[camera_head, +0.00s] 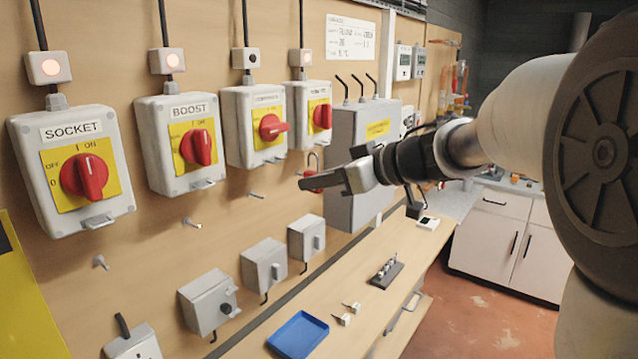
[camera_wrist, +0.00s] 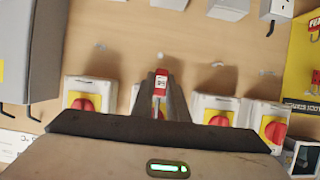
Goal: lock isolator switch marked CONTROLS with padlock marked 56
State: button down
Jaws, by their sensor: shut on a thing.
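The third isolator switch from the left (camera_head: 257,125) is a grey box on the wall board; its small label looks like CONTROLS. Its red knob (camera_head: 272,127) is turned sideways, unlike the upright knobs beside it. A metal locking tab (camera_head: 275,160) sticks out at its lower edge. My gripper (camera_head: 312,182) is shut on a small red padlock (camera_wrist: 161,84), apart from the switch, to its lower right in the head view. The padlock's shackle (camera_head: 313,158) points up. Its white label is too small to read surely. In the wrist view, my gripper (camera_wrist: 161,78) partly hides the switch behind it.
The SOCKET (camera_head: 85,170), BOOST (camera_head: 181,142) and rightmost (camera_head: 310,113) isolators stand in the same row. Their lamps are lit; the third's lamp (camera_head: 245,58) is dark. Several pegs (camera_head: 192,223) stick out below. A grey box (camera_head: 360,150) stands close behind my gripper. A blue tray (camera_head: 298,335) lies on the bench.

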aim_at(305, 175)
jog(key=w+a, duration=0.1)
jog(key=w+a+b, duration=0.1)
jog(key=a, duration=0.1)
jog(key=shift+w+a+f, duration=0.1)
jog(key=shift+w+a, duration=0.2)
jog(key=shift+w+a+r+p, duration=0.2)
jog(key=shift+a+r+p, duration=0.1)
jog(key=shift+p, duration=0.25)
jog(key=shift+w+a+f+p, duration=0.2)
jog(key=shift+w+a+p, duration=0.15)
jog(key=shift+w+a, duration=0.1)
jog(key=shift+s+d, duration=0.1)
jog(key=shift+w+a, duration=0.9)
jog(key=shift+a, duration=0.3)
dwell(2.4)
jog(key=shift+f+b, duration=0.3)
jog(key=shift+f, duration=1)
dwell(0.8)
jog(key=c, duration=1.6)
grip_release()
jog(key=shift+c, duration=0.2)
